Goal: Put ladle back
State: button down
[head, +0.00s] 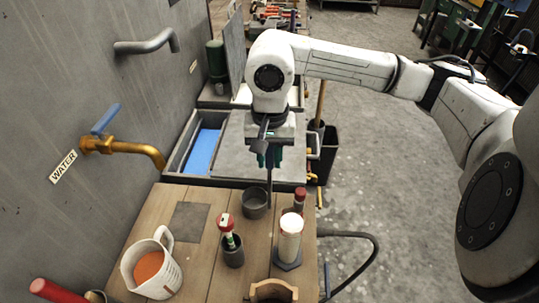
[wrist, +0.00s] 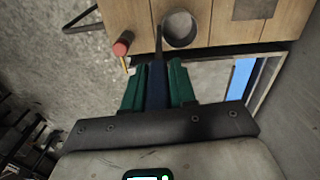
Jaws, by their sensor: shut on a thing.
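My gripper (head: 269,156) points down above the far edge of the wooden bench top. Its green fingers also show in the wrist view (wrist: 158,78), shut on a dark, slim thing that I take to be the ladle (head: 269,188). The ladle hangs upright, its lower part reaching down beside a dark grey cup (head: 254,204). In the wrist view the ladle (wrist: 157,42) lies just left of the round cup (wrist: 180,29), which looks empty. I cannot tell if they touch. The ladle's bowl is not clearly seen.
A red-capped bottle (head: 299,199) stands right of the cup. A red-and-white-topped tool in a dark holder (head: 232,252), a white cylinder (head: 289,240) and a jug of orange liquid (head: 157,268) stand nearer. A brass tap (head: 130,148) juts from the left wall.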

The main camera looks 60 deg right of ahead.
jog(key=c, duration=0.9)
grip_release()
notch_tip(320, 180, up, 12)
jog(key=shift+r+b, duration=0.1)
jog(key=shift+b, duration=0.6)
